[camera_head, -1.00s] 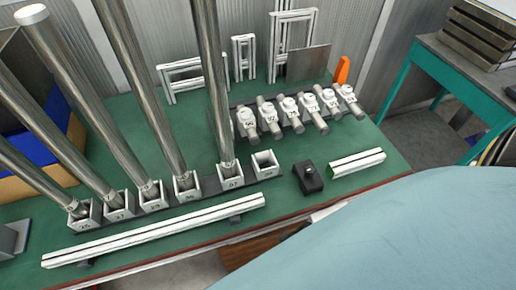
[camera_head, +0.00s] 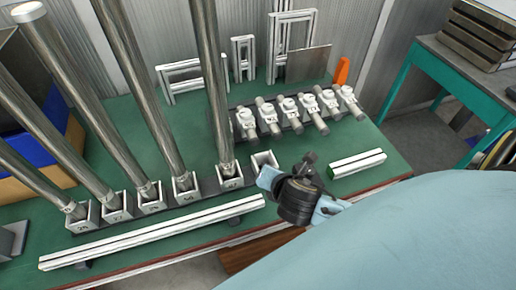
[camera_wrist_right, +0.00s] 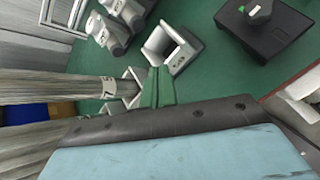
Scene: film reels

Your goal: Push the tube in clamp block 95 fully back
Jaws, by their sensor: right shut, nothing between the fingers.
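A row of white clamp blocks (camera_head: 291,103) with short grey tubes lies at the back right of the green bench. Their number labels are too small to read surely, so I cannot tell which is 95. Two of these blocks show at the top left of the right wrist view (camera_wrist_right: 112,28). My right gripper (camera_wrist_right: 158,86) is shut and empty, above the bench near the empty white socket. In the head view my right wrist (camera_head: 297,200) is in front of that socket, apart from the clamp blocks; its fingertips are hidden. My left gripper is not in view.
Tall metal tubes (camera_head: 212,80) stand in a front row of numbered sockets, one close left of my right gripper. The empty socket (camera_head: 262,160) ends that row. White frames stand behind.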

